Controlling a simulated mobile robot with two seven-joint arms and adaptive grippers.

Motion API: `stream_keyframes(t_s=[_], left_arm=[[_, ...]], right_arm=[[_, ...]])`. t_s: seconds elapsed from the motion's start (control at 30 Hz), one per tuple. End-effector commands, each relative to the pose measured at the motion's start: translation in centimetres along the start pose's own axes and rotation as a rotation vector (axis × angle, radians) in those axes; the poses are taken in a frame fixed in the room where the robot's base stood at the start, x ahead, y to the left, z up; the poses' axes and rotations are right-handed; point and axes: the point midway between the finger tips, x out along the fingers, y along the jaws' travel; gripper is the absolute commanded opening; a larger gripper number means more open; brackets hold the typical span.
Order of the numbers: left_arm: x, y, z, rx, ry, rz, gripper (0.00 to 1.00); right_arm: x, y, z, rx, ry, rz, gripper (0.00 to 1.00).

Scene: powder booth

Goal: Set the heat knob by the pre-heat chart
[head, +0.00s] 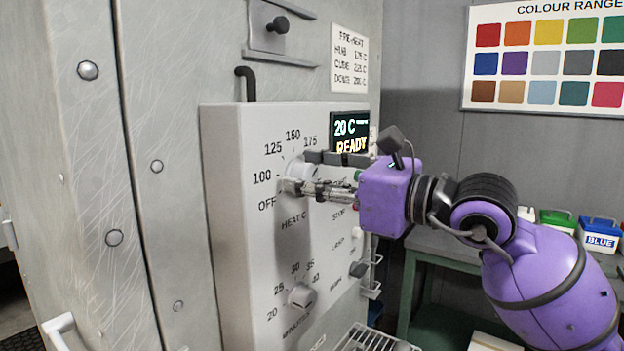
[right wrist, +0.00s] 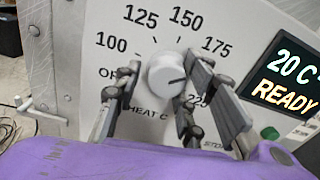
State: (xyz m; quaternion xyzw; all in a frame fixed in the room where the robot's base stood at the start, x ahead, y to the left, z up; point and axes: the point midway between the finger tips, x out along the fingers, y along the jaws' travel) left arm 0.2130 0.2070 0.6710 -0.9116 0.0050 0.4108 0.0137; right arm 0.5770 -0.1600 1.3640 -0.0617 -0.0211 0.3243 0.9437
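The white heat knob (right wrist: 168,70) is on the front of a pale control box. Numbers from 100 through 175 arc around it, OFF is at lower left, and a partly hidden number is at right. A short dark mark on the knob points right. In the head view, the knob (head: 299,172) is partly hidden by my right gripper (head: 294,187). In the right wrist view, the gripper's fingers straddle the knob, with a gap at the left finger. The pre-heat chart (head: 349,58) lists HUB, a second line and a third line with temperatures; its small print is blurred. My left gripper is out of view.
A display (head: 350,133) reads 20 C and READY. A minutes knob (head: 301,296) sits lower on the control box (head: 225,150). Buttons and a switch run down its right side. A bench with coloured tubs (head: 600,236) stands behind my right arm.

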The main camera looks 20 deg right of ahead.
Motion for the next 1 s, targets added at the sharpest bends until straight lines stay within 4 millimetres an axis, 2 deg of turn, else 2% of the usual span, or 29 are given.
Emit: stream_keyframes(t_s=[0.03,0.23,0.37,0.6,0.87,0.9,1.0], left_arm=[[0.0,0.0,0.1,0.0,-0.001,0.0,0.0],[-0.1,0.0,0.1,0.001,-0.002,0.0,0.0],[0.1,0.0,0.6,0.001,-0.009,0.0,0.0],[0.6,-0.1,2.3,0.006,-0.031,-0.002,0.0],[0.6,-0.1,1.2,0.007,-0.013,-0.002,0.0],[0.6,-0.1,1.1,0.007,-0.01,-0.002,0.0],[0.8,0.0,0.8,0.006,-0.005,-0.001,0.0]], right_arm=[[0.0,0.0,0.0,0.0,0.0,0.0,0.28],[0.0,0.1,0.0,0.001,0.001,0.003,0.01],[0.0,0.2,-0.3,-0.028,0.003,0.004,0.01],[0.1,0.3,-0.6,-0.207,0.005,0.008,0.01],[0.0,0.4,-0.5,-0.217,0.006,0.011,0.01],[0.0,0.4,-0.5,-0.216,0.006,0.011,0.3],[0.0,0.4,-0.5,-0.216,0.006,0.01,0.4]])
